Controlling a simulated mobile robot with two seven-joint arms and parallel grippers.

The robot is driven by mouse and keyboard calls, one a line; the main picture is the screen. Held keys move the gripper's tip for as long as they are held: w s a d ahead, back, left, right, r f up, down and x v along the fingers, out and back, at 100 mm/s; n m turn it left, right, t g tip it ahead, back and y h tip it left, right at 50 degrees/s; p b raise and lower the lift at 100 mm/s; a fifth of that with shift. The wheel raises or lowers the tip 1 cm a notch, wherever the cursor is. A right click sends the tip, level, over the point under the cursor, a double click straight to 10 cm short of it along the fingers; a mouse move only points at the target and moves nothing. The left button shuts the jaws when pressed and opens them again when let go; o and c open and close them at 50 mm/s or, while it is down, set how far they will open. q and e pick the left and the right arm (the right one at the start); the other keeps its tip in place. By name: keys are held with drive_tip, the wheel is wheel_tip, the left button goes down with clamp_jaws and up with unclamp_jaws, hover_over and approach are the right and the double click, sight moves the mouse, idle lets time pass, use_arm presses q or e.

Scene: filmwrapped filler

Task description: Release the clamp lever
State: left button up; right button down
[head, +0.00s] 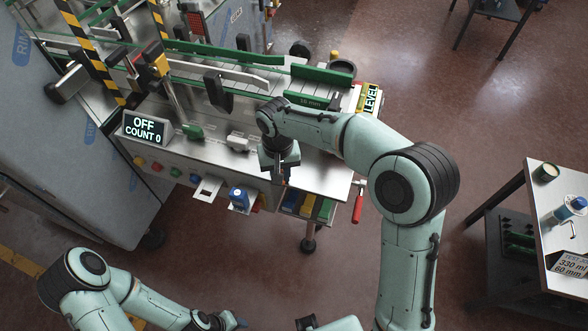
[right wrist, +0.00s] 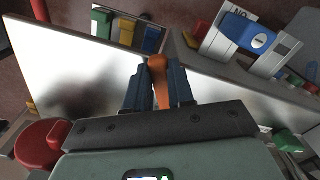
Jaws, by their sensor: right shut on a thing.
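My right gripper (head: 284,178) is over the machine's metal deck near its front edge. In the right wrist view, the gripper (right wrist: 158,90) is shut on an orange lever-like handle (right wrist: 159,72), which I take to be the clamp lever. The handle stands between the two dark blue fingers, its rounded end toward the top; its base is hidden by the gripper. In the head view the gripper hides this handle. My left gripper (head: 228,320) is low at the bottom, away from the machine, and its jaws are too small to read.
A display (head: 144,128) reads OFF, COUNT 0. A red handle (head: 358,203) hangs at the right corner. Green guide rails (head: 322,76) run behind. A side table (head: 560,180) stands right across open floor.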

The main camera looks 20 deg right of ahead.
use_arm(q)
drive_tip(key=shift+w+r+p, duration=0.4)
drive_tip(key=shift+r, duration=0.2)
use_arm(e)
drive_tip(key=shift+w+a+r+m, duration=0.1)
drive_tip(key=shift+w+a+m, duration=0.2)
drive_tip(key=shift+a+m, duration=0.5)
drive_tip(key=shift+w+a+f+m, duration=0.1)
drive_tip(key=shift+w+a+m, duration=0.3)
drive_tip(key=shift+m, duration=0.8)
drive_tip(key=shift+w+a+r+m, duration=0.1)
drive_tip(key=shift+w+a+m, duration=0.1)
drive_tip(key=shift+a+m, duration=0.65)
drive_tip(key=shift+d, duration=0.15)
drive_tip(key=c, duration=1)
unclamp_jaws()
drive_tip(key=shift+o, duration=0.2)
use_arm(q)
drive_tip(key=shift+w+r+p, duration=0.9)
drive_tip(key=shift+w+r, duration=0.3)
drive_tip(key=shift+r, duration=0.05)
use_arm(e)
wheel_tip(320, 180, up, 13)
drive_tip(key=shift+r, duration=0.15)
